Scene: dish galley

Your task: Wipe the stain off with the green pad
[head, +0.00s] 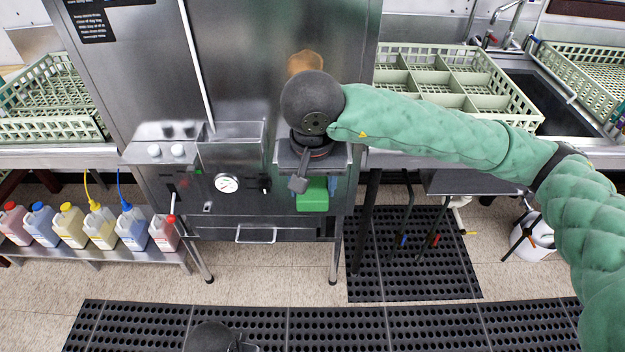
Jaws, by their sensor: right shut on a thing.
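A brown-orange stain (305,61) shows on the upright steel front of the dish machine, just above my right wrist, which may hide its lower part. The green pad (312,198) is below the wrist, in front of the machine's lower panel. My right gripper (315,182) points down and is shut on the green pad, with the fingers partly hidden by the wrist. The pad is below the stain and apart from it. I cannot tell whether the pad touches the panel. My left gripper does not show clearly.
The machine's panel has a round gauge (227,184) and a drawer handle (256,234). Green racks stand on the left counter (52,112) and right counter (455,80). Several coloured bottles line a low shelf (120,253). Black mats (330,325) cover the floor in front.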

